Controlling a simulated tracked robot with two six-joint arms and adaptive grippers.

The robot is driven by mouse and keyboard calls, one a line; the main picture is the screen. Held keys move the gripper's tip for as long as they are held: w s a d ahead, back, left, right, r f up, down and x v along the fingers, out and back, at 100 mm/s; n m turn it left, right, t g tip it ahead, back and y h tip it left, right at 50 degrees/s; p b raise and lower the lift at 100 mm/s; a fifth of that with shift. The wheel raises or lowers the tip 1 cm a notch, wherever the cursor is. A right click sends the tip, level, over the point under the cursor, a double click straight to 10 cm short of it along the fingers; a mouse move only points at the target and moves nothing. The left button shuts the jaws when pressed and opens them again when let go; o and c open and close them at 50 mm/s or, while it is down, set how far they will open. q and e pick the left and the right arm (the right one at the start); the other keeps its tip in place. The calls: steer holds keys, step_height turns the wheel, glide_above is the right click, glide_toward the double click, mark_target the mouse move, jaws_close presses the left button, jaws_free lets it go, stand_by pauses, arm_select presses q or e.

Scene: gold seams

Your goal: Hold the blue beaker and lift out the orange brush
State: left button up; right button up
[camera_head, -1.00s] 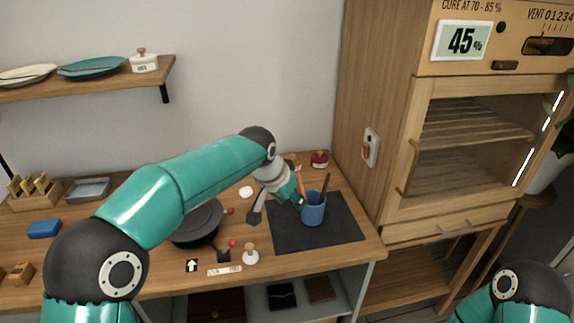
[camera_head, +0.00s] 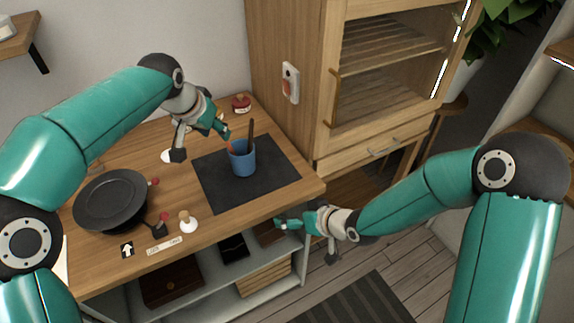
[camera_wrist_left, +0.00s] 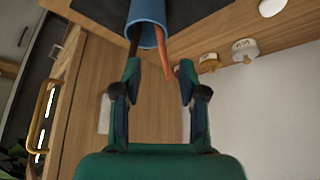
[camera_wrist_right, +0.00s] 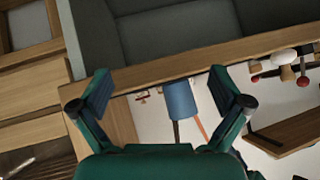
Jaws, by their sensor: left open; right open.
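The blue beaker (camera_head: 242,163) stands upright on a dark mat (camera_head: 278,158) near the table's right end. An orange handle (camera_wrist_left: 163,52) and a dark handle (camera_wrist_left: 134,40) stick out of it; the orange brush's lower part is hidden inside. My left gripper (camera_head: 200,142) is open, just left of the beaker's rim. In the left wrist view the orange handle's end lies between its fingertips (camera_wrist_left: 159,70), with no grip visible. My right gripper (camera_head: 306,240) is open and empty, in front of the table's right corner. Its wrist view shows the beaker (camera_wrist_right: 180,98) beyond its fingers, apart.
A black pan-like dish (camera_head: 112,198) and a white-based stamp (camera_head: 187,222) are on the table's left. A red-lidded jar (camera_head: 241,103) stands behind the mat. A wooden cabinet (camera_head: 290,50) rises at the right. Open shelves lie under the tabletop.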

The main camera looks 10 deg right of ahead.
mark_target(250, 156)
steer(key=w+a+r+n+t+y, duration=0.1)
steer(key=w+r+n+t, duration=0.1)
steer(key=r, duration=0.5)
steer(key=w+a+r+n+t+y, duration=0.1)
steer(key=w+r+n, duration=0.15)
steer(key=r, duration=0.35)
steer(key=shift+m, duration=0.35)
steer(key=x, duration=1.6)
steer(key=shift+w+a, duration=0.1)
steer(key=shift+w, duration=0.15)
steer(key=shift+c, duration=0.2)
steer(key=c, duration=1.4)
arm_select(q)
steer(key=shift+c, duration=0.2)
arm_select(e)
steer(key=shift+o, duration=0.2)
